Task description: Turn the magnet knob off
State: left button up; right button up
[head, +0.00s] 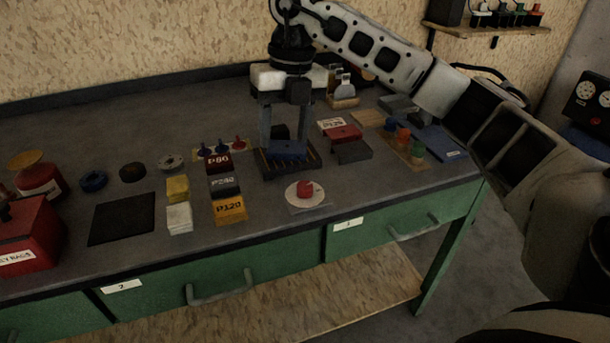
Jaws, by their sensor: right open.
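A red knob (305,188) sits on a pale round dial (294,200) near the front edge of the bench. Behind it is a black slatted plate (307,165) with a blue block (286,150) on it. My right gripper (285,140) points down over the plate, its two fingers apart on either side of the blue block. I cannot tell whether the fingers touch the block. The gripper is behind the knob and apart from it. My left gripper is not in view.
Labelled sandpaper stacks (229,209) and a black mat (122,218) lie left of the dial. A red block (344,133) and a tray of coloured pieces (404,146) lie to the right. A red box (28,240) stands far left. The bench around the dial's front and right is clear.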

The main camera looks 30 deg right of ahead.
jog(key=d+r+m+h, duration=0.1)
jog(key=d+r+h, duration=0.1)
jog(key=d, duration=0.2)
send_near(305, 185)
notch_tip(305, 185, down, 9)
jog(key=shift+s+d+r, duration=0.1)
jog(key=shift+d+r, duration=0.05)
jog(key=shift+r, duration=0.05)
jog(key=c, duration=1)
